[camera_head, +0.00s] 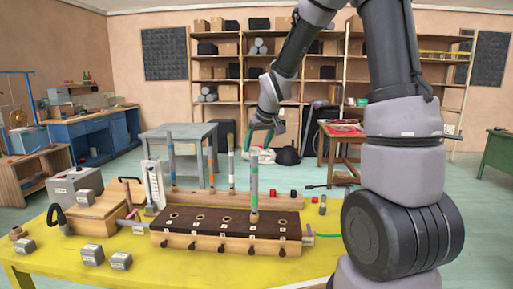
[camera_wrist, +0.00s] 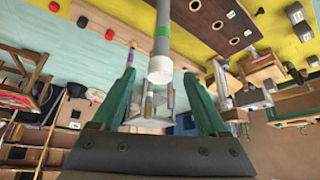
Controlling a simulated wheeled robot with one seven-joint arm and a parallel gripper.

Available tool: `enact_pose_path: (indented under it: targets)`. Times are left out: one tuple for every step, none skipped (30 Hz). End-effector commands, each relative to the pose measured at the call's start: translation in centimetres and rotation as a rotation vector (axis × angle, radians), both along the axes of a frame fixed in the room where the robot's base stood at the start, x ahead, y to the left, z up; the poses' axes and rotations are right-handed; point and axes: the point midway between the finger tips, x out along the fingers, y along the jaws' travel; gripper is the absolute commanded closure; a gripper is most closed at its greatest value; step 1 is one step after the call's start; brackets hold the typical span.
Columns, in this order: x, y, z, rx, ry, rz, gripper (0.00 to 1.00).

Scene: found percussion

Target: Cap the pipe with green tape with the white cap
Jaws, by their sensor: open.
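The pipe with green tape (camera_head: 254,176) stands upright in the dark-topped wooden block (camera_head: 187,224). In the wrist view the grey pipe (camera_wrist: 163,18) has a green band, and a white cap (camera_wrist: 160,70) sits on its end, slightly wider than the pipe. My gripper (camera_head: 260,137) is above the top of this pipe in the head view. In the wrist view my gripper (camera_wrist: 160,63) is open, with a green finger on either side of the capped end and visible gaps. I cannot tell how deeply the cap is seated.
Other taped pipes, including an orange-banded one (camera_head: 211,166), stand behind the block. Red and black caps, one red (camera_head: 293,194), lie right of them. Wooden boxes (camera_head: 97,206) and grey weights (camera_head: 92,253) crowd the left of the yellow table (camera_head: 190,275). Its front edge is clear.

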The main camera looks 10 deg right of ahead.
Motion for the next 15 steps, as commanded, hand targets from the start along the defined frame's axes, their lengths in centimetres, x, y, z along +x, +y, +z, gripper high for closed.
enact_pose_path:
  targets:
    - [-0.4, -0.2, 0.9, 0.001, -0.006, -0.003, 0.23]
    - [-0.7, -0.2, 1.4, 0.001, -0.005, -0.004, 0.23]
    - [-1.1, -0.3, 2.2, 0.001, -0.007, -0.003, 0.23]
    - [-1.4, -0.4, 2.7, 0.001, -0.006, -0.003, 0.23]
    - [-1.7, -0.4, 3.3, 0.0, -0.007, -0.001, 0.23]
    - [-2.2, -0.5, 4.0, 0.001, -0.006, -0.003, 0.23]
    - [-2.5, -0.6, 4.5, 0.0, -0.006, -0.002, 0.23]
    - [-2.8, -0.7, 5.0, 0.001, -0.006, -0.003, 0.23]
    - [-3.2, -0.8, 5.6, 0.0, -0.005, -0.003, 0.23]
    - [-3.4, -0.8, 6.0, 0.0, -0.005, -0.002, 0.23]
    - [-3.7, -0.8, 6.5, 0.0, -0.005, -0.002, 0.23]
    - [-3.9, -0.9, 6.9, 0.0, -0.004, -0.001, 0.23]
    - [-4.1, -0.9, 7.2, 0.0, -0.004, -0.001, 0.23]
    - [-4.3, -1.0, 7.5, 0.0, -0.004, -0.001, 0.23]
    - [-4.5, -1.0, 7.7, 0.0, -0.003, -0.001, 0.23]
